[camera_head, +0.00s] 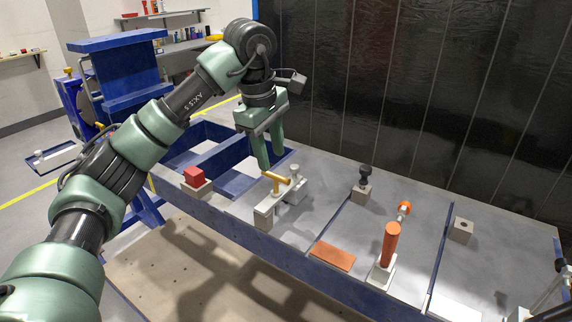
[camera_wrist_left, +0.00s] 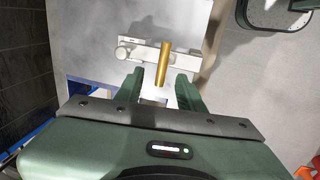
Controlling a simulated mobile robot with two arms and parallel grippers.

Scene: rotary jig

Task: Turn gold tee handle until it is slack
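The gold tee handle (camera_head: 277,180) is a short bar on top of a pale grey clamp block (camera_head: 264,215) on the grey jig table. In the left wrist view the gold handle (camera_wrist_left: 164,62) points toward my gripper, with its near end at the gap between the fingertips. My left gripper (camera_head: 271,166) is open and points down just above and behind the handle. In the left wrist view its two green fingers (camera_wrist_left: 161,88) stand apart with space on both sides of the handle. I cannot tell whether either finger touches it.
A red block (camera_head: 193,175) sits on a holder to the left. A black knob (camera_head: 365,172) on a block, an orange upright handle (camera_head: 390,243), an orange plate (camera_head: 333,256) and a grey block with a hole (camera_head: 461,230) stand to the right. A dark wall panel is behind.

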